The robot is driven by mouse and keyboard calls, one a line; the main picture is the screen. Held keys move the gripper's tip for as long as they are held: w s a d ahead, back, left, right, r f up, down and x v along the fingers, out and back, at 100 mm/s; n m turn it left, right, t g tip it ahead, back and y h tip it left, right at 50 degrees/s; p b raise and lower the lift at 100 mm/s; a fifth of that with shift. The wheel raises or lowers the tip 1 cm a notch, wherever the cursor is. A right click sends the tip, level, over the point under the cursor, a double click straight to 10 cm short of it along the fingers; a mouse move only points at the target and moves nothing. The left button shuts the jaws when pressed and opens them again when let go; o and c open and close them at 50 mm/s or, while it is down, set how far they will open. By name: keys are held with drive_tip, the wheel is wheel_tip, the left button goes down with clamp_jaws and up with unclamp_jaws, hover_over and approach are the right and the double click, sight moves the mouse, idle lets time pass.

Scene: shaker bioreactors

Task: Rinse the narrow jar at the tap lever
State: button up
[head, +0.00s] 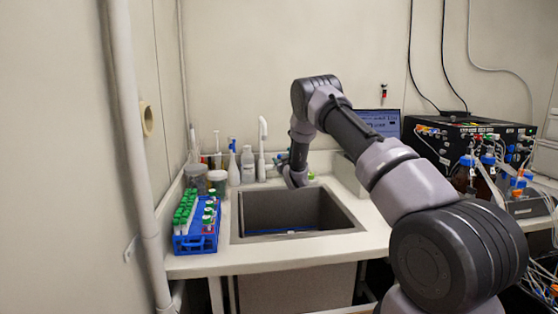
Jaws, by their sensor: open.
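My arm reaches over the right side of the sink, and its wrist bends down at the sink's back edge. My gripper's fingers are hidden behind the wrist, so I cannot see what is between them. Two short, wide jars stand left of the sink: a clear one with a grey lid (195,177) and one with a reddish-brown lid (217,182). I cannot tell whether either is the narrow jar. I cannot make out the tap lever; my wrist covers part of the sink's back edge.
The sink (243,230) is set into a white counter. A blue rack (196,243) of green-capped tubes stands at left. White bottles (248,163) and a white brush (262,140) stand behind the sink. A laptop (383,122) and a black instrument box (470,135) with tubing are at right.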

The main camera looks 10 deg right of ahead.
drive_tip(key=shift+w+a, duration=0.1)
drive_tip(key=shift+w, duration=0.9)
drive_tip(key=shift+c, duration=0.3)
clamp_jaws()
idle(0.5)
